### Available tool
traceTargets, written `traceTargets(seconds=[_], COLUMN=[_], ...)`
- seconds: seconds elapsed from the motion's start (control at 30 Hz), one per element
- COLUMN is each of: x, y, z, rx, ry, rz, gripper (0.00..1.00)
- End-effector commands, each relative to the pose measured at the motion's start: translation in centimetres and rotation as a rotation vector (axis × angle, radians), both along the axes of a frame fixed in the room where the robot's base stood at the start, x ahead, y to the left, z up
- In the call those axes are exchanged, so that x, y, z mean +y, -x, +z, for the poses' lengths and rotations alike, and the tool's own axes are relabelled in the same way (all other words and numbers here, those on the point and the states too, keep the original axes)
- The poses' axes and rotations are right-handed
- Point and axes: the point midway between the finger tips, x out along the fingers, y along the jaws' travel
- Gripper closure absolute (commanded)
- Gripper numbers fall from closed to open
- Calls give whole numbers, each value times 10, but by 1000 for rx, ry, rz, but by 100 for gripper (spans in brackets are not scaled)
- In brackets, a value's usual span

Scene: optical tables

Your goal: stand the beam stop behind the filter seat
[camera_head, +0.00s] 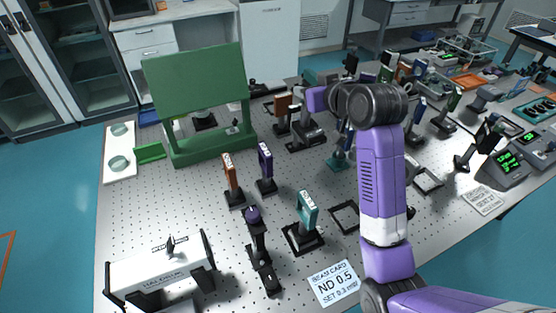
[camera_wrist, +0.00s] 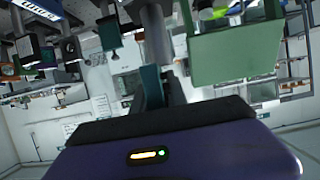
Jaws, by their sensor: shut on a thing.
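My gripper (camera_wrist: 163,98) is shut at the bottom middle of the wrist view. A grey cylinder (camera_wrist: 155,35) on a narrow teal piece (camera_wrist: 152,87) shows between its fingers; it seems to be the beam stop, though its outline is partly hidden. In the head view my purple arm covers the gripper and most of what it holds. I cannot tell which is the filter seat. A teal plate (camera_head: 307,208) stands upright in another black frame.
An orange (camera_head: 230,178) and a purple (camera_head: 265,165) upright mount stand left, before a green panel (camera_head: 195,85). A white laser box (camera_head: 160,272) and a card (camera_head: 335,283) are at the front. Meters (camera_head: 505,165) and several mounts crowd the right.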

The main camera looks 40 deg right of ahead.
Motion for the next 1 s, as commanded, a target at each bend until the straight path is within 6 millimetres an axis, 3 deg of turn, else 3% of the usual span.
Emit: traceTargets(seconds=[0.5,0.8,1.0], x=[0,0,0], y=[1,0,0], z=[-117,-142,-171], rx=[3,-1,2], ry=[-1,0,-1], rz=[-1,-1,0], gripper=[100,100,100])
